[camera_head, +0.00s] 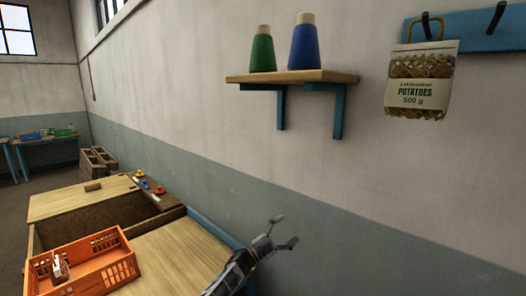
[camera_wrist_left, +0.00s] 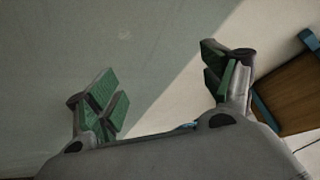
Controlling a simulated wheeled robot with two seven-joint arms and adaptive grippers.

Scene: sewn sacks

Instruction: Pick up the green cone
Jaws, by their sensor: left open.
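The green cone (camera_head: 262,53) stands upright on a small wooden wall shelf (camera_head: 340,77) in the head view, with a pale tip on top. A blue cone (camera_head: 304,46) stands close to its right. My left gripper (camera_head: 284,232) is low in the head view, well below the shelf, open and empty. The cone is out of sight in that view. My right gripper is not in view.
Blue brackets (camera_head: 281,108) carry the shelf. A potato bag (camera_head: 419,92) hangs from a blue hook rail (camera_head: 478,32) to the right. An orange crate (camera_head: 122,272) sits on the wooden bench (camera_head: 180,254) at lower left. The wall below the shelf is bare.

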